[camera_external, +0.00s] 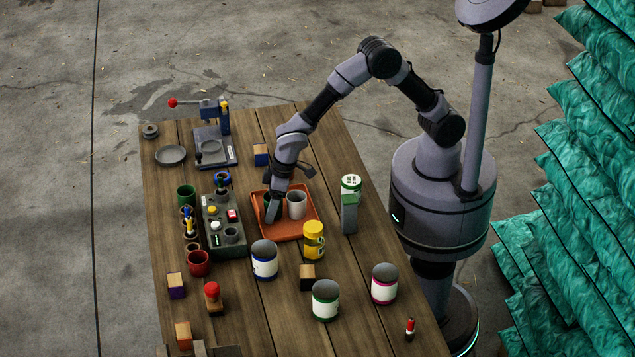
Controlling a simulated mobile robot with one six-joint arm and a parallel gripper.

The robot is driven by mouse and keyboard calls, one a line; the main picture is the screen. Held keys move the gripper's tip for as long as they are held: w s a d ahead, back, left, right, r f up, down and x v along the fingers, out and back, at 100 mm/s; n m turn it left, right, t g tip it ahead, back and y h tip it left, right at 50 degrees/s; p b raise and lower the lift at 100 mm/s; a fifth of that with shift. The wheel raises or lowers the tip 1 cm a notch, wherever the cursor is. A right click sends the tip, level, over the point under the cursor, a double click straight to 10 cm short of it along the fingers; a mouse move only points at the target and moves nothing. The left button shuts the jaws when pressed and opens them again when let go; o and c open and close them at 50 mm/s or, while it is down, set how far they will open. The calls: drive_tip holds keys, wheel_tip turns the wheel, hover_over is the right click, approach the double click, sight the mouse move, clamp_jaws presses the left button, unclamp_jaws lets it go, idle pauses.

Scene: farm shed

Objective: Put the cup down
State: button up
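An orange tray (285,234) lies on the wooden table. A pale grey cup (297,205) stands upright in the tray, just right of my gripper. My gripper (272,212) points down into the left part of the tray. A small dark green patch (266,199) shows right beside the fingers; it may be a second cup, mostly hidden by the gripper. I cannot tell whether the fingers are open or shut, or whether they touch a cup.
A green-and-grey canister (349,205) stands right of the tray, and a yellow jar (313,240) at its front right corner. A grey control box (223,225) is on the left. A blue-and-white jar (264,260) stands in front.

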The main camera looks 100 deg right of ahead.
drive_tip(key=p+v, duration=0.4)
drive_tip(key=v, duration=0.9)
drive_tip(key=shift+w+d, duration=0.1)
drive_tip(key=s+d+r, duration=0.2)
drive_tip(key=s+r, duration=0.5)
drive_tip(key=s+r+m+t+y, duration=0.2)
drive_tip(key=s+r, duration=0.2)
drive_tip(key=s, duration=1.6)
drive_tip(key=shift+d+t+y, duration=0.3)
drive_tip(key=shift+d, duration=0.1)
drive_tip(key=shift+f, duration=0.1)
